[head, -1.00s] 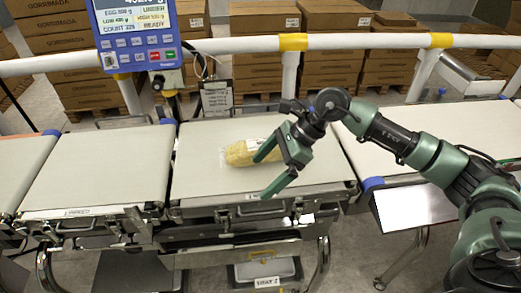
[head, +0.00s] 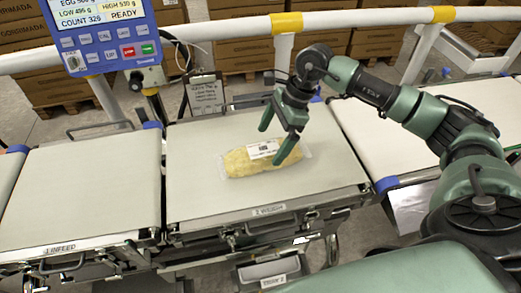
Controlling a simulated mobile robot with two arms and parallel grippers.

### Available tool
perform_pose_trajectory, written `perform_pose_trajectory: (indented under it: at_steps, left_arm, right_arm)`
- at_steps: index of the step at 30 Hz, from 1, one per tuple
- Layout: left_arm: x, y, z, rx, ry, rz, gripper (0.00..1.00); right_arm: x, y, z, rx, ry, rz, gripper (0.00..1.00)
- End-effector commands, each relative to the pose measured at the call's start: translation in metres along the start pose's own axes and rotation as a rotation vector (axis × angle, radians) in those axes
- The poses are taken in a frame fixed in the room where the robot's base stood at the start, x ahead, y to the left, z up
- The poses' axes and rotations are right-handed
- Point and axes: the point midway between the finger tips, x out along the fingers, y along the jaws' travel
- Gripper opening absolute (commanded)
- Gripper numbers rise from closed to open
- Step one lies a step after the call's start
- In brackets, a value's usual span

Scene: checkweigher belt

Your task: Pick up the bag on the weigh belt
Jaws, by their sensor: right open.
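The bag (head: 246,164) is a clear pack with pale yellow contents and a white printed label. It lies flat on the weigh belt (head: 200,197), a little right of the belt's middle. My right gripper (head: 272,145) is open, its green fingers pointing down over the right part of the bag. One finger shows on the far side of the bag and the other in front of its right part. I cannot tell whether the fingers touch it. My left gripper is not in view.
The infeed belt (head: 88,192) on the left and another belt (head: 385,145) on the right are empty. A blue display unit (head: 100,32) stands behind on a post. A white rail (head: 225,30) with yellow bands crosses behind the belts, with cardboard boxes (head: 25,75) beyond.

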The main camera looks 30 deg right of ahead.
Motion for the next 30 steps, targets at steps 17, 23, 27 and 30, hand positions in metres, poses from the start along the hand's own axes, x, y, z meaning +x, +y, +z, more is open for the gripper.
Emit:
perform_pose_trajectory:
  at_steps: [17, 23, 27, 30]
  left_arm:
    - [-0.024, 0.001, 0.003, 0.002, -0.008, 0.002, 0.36]
    - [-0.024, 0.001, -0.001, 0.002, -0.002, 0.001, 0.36]
    - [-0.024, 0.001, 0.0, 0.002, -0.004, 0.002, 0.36]
    - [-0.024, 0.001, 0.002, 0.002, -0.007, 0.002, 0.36]
  right_arm:
    - [0.06, -0.001, 0.0, 0.0, -0.001, 0.0, 1.0]
    - [0.06, -0.001, 0.0, 0.0, -0.001, 0.0, 0.81]
    - [0.059, -0.001, 0.0, 0.0, -0.001, 0.0, 0.42]
    - [0.059, -0.001, 0.0, -0.001, -0.001, 0.0, 0.14]
